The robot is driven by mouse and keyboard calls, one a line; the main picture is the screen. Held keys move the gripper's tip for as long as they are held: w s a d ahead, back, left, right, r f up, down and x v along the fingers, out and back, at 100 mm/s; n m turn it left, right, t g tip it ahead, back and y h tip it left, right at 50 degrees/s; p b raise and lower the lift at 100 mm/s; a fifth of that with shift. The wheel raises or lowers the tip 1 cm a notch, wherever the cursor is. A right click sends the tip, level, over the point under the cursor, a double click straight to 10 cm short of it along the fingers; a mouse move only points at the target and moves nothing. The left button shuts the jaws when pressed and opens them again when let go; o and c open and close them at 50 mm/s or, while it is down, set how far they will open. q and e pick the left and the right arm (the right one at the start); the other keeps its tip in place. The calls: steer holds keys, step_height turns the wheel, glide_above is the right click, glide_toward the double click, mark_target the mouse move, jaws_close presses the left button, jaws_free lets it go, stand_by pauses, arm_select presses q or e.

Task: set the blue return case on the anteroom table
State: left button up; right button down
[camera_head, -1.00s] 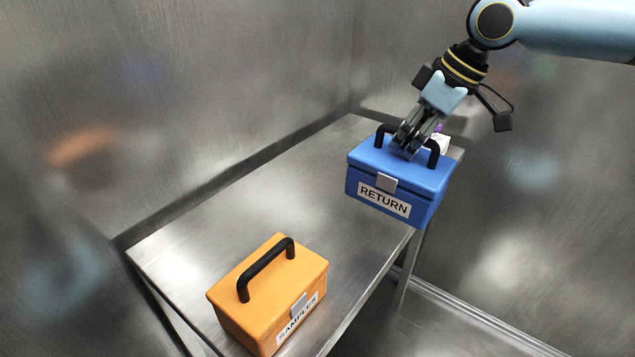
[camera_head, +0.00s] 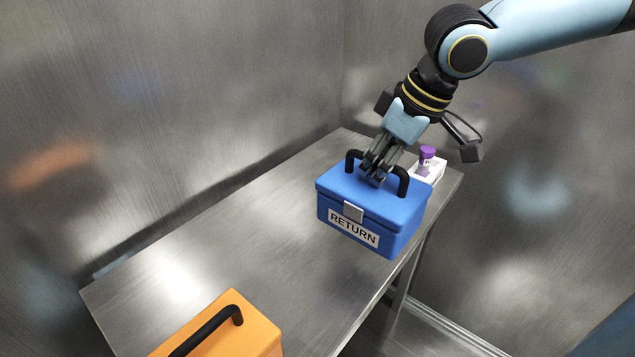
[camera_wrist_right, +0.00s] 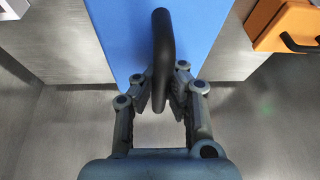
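The blue return case (camera_head: 372,208) has a black handle, a grey latch and a white RETURN label. In the head view it is over the right part of the metal anteroom table (camera_head: 250,240), near its front edge. I cannot tell whether its base touches the top. My right gripper (camera_head: 376,172) is shut on the black handle from above. In the right wrist view the fingers (camera_wrist_right: 164,98) close on both sides of the handle, with the blue lid (camera_wrist_right: 195,30) beyond. My left gripper is in neither view.
An orange case (camera_head: 235,325) with a black handle is on the table's near left part, cut off by the frame. A purple-capped tube (camera_head: 427,155) in a white holder (camera_head: 428,171) stands behind the blue case. Metal walls close the back. The table's middle is clear.

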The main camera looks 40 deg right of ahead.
mark_target(350, 171)
steer(key=w+f+b, duration=0.1)
steer(key=b, duration=0.2)
steer(key=w+f+b, duration=0.1)
steer(key=w+b, duration=0.1)
steer(key=b, duration=0.1)
steer(key=w+a+f+b, duration=0.1)
steer(key=w+b, duration=0.1)
steer(key=b, duration=0.1)
steer(key=shift+f+b, duration=0.3)
steer(key=w+a+f+b, duration=0.1)
steer(key=w+f+b, duration=0.1)
steer(key=w+f, duration=0.4)
steer(key=shift+w+f, duration=0.2)
steer(key=shift+f, duration=0.45)
steer(key=c, duration=1.5)
jaws_free()
steer(key=shift+f, duration=0.1)
